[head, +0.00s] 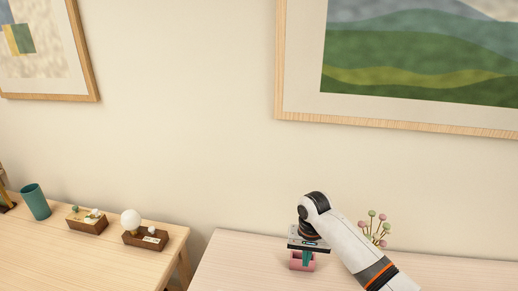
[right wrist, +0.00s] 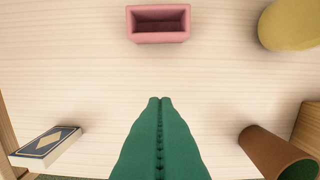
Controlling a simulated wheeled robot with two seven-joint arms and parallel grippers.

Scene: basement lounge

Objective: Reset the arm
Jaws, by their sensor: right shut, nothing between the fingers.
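My right arm comes in from the lower right of the head view. Its gripper (head: 306,257) points down over the right table and partly covers a pink box. In the right wrist view the green fingers (right wrist: 160,102) are pressed together with nothing between them. The open pink box (right wrist: 158,24) lies ahead of the fingertips, apart from them, and looks empty. My left gripper is not in view.
The right wrist view shows a dark blue card box (right wrist: 45,146), a brown cup (right wrist: 276,153) and a yellow object (right wrist: 290,24). In the head view a teal cup (head: 35,202) and two wooden blocks stand on the left table; a gap separates the tables.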

